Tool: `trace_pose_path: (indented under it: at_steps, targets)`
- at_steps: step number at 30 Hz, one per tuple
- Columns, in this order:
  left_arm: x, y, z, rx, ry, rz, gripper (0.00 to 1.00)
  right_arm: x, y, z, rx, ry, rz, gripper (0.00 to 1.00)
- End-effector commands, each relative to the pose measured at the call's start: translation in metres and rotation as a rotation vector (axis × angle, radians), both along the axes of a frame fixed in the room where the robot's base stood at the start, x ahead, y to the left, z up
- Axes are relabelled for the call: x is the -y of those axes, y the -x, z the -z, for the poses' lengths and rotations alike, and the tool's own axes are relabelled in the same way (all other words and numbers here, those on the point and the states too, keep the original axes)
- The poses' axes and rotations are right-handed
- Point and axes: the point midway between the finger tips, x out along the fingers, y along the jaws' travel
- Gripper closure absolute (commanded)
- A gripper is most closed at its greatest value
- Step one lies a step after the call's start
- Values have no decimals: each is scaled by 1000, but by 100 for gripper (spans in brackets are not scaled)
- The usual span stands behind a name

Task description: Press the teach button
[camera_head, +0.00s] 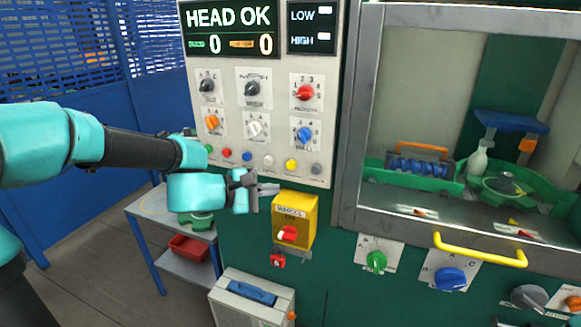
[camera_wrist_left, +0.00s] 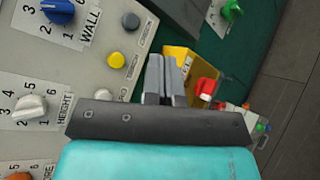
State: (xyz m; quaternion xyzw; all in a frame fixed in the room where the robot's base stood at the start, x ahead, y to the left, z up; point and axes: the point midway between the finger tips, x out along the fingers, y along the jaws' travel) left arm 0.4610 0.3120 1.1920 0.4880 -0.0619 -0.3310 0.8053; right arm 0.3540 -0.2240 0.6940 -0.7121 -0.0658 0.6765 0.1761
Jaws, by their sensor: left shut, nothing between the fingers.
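A row of small round buttons runs along the bottom of the grey control panel (camera_head: 265,130): green, red, blue (camera_head: 247,156), white (camera_head: 268,160), yellow (camera_head: 291,164) and grey (camera_head: 316,169). The wrist view shows the yellow button (camera_wrist_left: 116,60) and the grey button (camera_wrist_left: 131,22) left of the fingers. My left gripper (camera_head: 272,190) is shut and empty, just below the white and yellow buttons, apart from them in the picture. My right gripper is not in view.
A yellow switch box (camera_head: 297,212) with a red knob sits just below and right of my left gripper. Rotary knobs (camera_head: 252,88) fill the panel above the buttons. A glazed cabinet with a yellow handle (camera_head: 480,250) stands at right. A small table (camera_head: 150,208) stands lower left.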

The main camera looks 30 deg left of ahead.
Motion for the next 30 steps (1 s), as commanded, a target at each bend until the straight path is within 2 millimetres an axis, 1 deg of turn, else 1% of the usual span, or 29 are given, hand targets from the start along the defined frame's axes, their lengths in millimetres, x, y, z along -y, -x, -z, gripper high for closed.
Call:
trace_pose_path:
  at_steps: [8, 14, 30]
  targets:
    - [0, -2, 1, -2, -1, 0, 100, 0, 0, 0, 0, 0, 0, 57]
    - [-2, -13, 1, -2, -3, 1, 100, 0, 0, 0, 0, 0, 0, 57]
    - [-9, -72, 2, -3, -3, 1, 100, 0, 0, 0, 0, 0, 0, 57]
